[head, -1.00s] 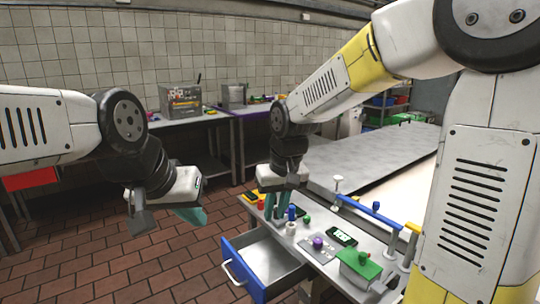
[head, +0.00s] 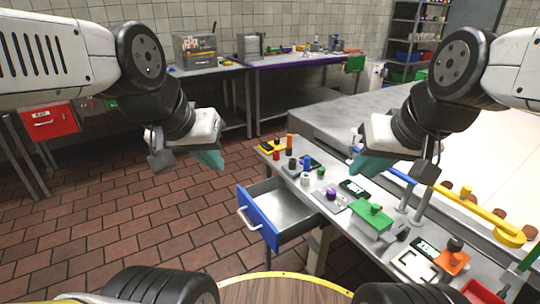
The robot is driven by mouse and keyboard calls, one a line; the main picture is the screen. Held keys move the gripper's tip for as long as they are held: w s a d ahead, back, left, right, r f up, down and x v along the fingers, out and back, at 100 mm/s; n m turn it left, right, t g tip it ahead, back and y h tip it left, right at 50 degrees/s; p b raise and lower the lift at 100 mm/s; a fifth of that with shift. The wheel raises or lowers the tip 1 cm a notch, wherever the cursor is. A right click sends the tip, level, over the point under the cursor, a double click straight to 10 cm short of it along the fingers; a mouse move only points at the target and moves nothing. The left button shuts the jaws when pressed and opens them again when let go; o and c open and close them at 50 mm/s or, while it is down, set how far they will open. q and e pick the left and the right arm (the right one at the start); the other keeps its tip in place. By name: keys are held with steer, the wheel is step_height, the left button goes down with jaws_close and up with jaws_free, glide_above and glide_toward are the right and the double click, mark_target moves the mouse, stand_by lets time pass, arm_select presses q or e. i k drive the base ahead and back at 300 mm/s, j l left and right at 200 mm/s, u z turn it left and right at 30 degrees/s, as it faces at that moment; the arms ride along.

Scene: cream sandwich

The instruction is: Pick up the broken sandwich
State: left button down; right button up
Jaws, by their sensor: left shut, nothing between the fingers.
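Several small brown round pieces, which may be sandwiches, lie on the pale surface at the right; one brown piece (head: 500,212) is near the yellow bar. They are too small to tell which is broken. My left gripper (head: 209,159) hangs over the floor at left of centre, its teal fingers shut and empty. My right gripper (head: 368,164) is over the workbench, left of the brown pieces and apart from them. Its teal fingers overlap in this view, so I cannot tell whether they are open.
The metal workbench (head: 335,222) holds small coloured knobs, a green block (head: 372,220) and an orange part (head: 452,260). Its blue drawer (head: 262,222) stands open and looks empty. A blue bar and a yellow bar (head: 478,208) edge the pale surface. The tiled floor at left is clear.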

mark_target(500, 213)
steer(key=l+z, duration=0.15)
steer(key=z, duration=0.3)
steer(key=k+l+z, duration=0.1)
steer(key=l+z, duration=0.15)
steer(key=z, duration=0.15)
steer(key=l+z, duration=0.2)
steer(key=z, duration=0.25)
